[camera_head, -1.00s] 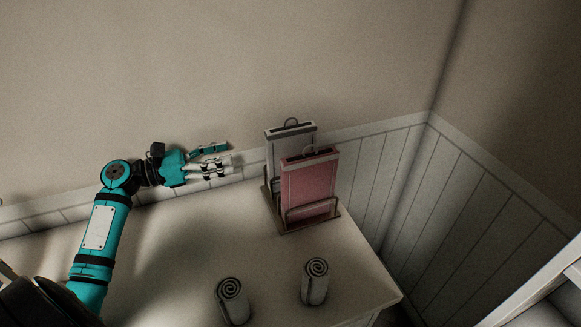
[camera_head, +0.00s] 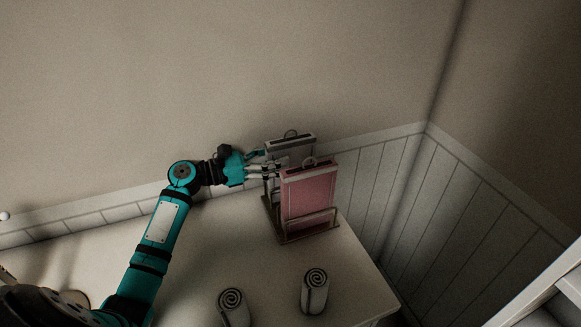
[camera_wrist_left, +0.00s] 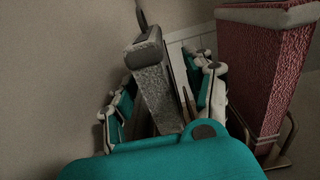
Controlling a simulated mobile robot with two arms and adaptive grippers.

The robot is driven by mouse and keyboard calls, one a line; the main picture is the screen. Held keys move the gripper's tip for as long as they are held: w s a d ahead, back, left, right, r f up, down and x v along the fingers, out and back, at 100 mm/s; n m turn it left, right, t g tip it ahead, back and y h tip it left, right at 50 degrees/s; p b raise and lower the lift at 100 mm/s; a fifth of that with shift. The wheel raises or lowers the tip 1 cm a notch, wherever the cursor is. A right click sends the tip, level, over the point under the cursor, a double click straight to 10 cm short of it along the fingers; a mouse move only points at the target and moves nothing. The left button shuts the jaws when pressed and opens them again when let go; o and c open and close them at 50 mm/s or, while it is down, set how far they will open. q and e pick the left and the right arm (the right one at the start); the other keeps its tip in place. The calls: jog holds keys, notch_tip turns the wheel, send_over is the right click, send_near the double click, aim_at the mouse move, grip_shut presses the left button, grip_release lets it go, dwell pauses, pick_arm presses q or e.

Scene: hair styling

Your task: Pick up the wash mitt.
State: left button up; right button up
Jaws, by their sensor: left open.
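Two mitts stand upright in a wire rack (camera_head: 310,232) on the table. The grey mitt (camera_head: 290,147) is at the back, and the pink mitt (camera_head: 308,196) is in front of it. Each has a loop on top. My left gripper (camera_head: 268,166) is open at the left edge of the grey mitt. In the left wrist view, the grey mitt (camera_wrist_left: 158,88) sits between the spread fingers, and the pink mitt (camera_wrist_left: 258,75) is to the right, outside them. I cannot tell whether the fingers touch the grey mitt. My right gripper is not in view.
Two rolled towels (camera_head: 233,305) (camera_head: 314,290) stand near the front of the white table (camera_head: 200,260). The wall (camera_head: 200,80) is close behind the rack and my left arm. The table's right edge is just beyond the rack.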

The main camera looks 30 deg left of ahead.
aim_at(290, 152)
pick_arm(q)
jog(key=p+x, duration=0.1)
jog(key=x, duration=0.3)
jog(key=shift+w+r, duration=0.2)
jog(key=shift+w, duration=0.05)
jog(key=shift+s, duration=0.1)
jog(key=shift+c, duration=0.4)
grip_shut()
